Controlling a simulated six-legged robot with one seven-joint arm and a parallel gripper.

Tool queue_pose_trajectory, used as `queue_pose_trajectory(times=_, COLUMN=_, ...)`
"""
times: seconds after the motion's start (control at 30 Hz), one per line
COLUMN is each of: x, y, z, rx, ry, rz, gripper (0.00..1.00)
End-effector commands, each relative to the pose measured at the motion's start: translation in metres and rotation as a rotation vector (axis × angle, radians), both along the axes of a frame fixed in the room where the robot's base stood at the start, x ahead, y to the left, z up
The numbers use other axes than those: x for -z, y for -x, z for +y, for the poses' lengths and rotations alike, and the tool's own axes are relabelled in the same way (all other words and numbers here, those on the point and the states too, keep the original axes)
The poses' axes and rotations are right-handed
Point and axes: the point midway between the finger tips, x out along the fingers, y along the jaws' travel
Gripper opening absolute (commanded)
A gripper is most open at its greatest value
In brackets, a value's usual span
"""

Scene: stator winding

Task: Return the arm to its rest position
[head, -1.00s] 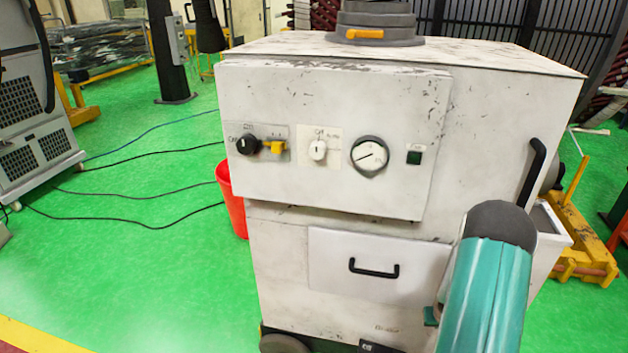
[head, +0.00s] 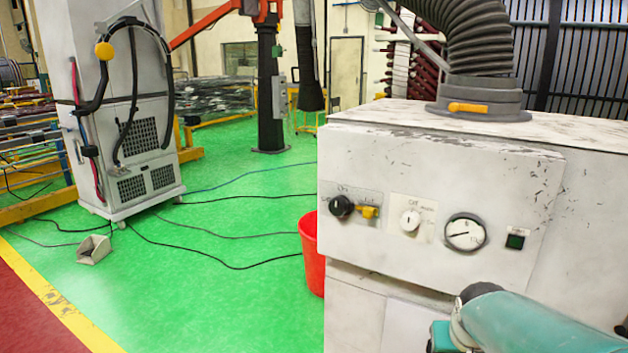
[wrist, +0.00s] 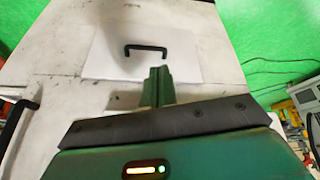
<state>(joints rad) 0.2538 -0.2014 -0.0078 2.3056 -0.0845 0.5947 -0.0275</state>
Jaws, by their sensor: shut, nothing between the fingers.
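My gripper (wrist: 158,80) shows in the wrist view as green fingers held together, with nothing between them. It points toward the white drawer front (wrist: 185,65) of the cabinet, below the drawer's black handle (wrist: 146,50) in that picture. I cannot tell the exact gap to the drawer. In the head view, my teal arm is at the lower right, in front of the white cabinet (head: 430,165). The fingers are not visible in the head view.
The cabinet's front carries a black knob (head: 341,206), a white knob (head: 410,220) and a gauge (head: 464,233). A red bin (head: 313,262) stands beside it. Cables (head: 230,236) cross the green floor toward a grey machine (head: 130,130). The floor at the lower left is largely clear.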

Motion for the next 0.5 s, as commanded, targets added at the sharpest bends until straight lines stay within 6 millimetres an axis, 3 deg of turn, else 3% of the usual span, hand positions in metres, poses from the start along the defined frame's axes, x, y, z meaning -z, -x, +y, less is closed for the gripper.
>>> queue_pose_trajectory(times=0.03, x=-0.014, y=0.011, z=0.016, rx=-0.022, ry=-0.004, rz=-0.014, gripper=0.00)
queue_pose_trajectory(times=0.2, x=-0.042, y=0.052, z=0.060, rx=-0.084, ry=-0.027, rz=-0.036, gripper=0.00)
queue_pose_trajectory(times=0.5, x=-0.065, y=0.121, z=0.111, rx=-0.181, ry=-0.070, rz=-0.061, gripper=0.00)
